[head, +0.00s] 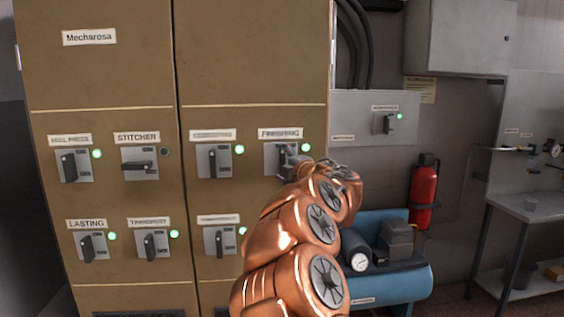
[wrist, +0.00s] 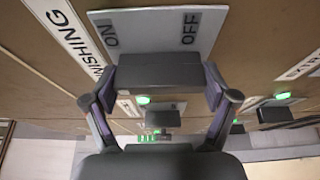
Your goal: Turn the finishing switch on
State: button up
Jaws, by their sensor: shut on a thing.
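The finishing switch (head: 271,158) is on the right cabinet door, under the label FINISHING (head: 280,133). A green lamp (head: 306,148) is lit beside it. Its handle looks roughly upright in the head view, partly hidden by my gripper (head: 298,160). In the wrist view the switch's grey plate (wrist: 150,30) carries the words ON and OFF. The dark handle (wrist: 160,77) lies between the two fingers of my gripper (wrist: 160,90), which is shut on it.
Other switches surround it, including the stitcher switch (head: 140,163), whose handle is horizontal and lamp dark. The other cabinet switches have upright handles and green lamps. A red extinguisher (head: 424,190) and a blue compressor tank (head: 385,285) stand to the right.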

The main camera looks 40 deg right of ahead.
jog(key=shift+f, duration=0.1)
dwell(0.3)
jog(key=o, duration=1)
jog(key=shift+c, duration=0.2)
jog(key=v, duration=1.2)
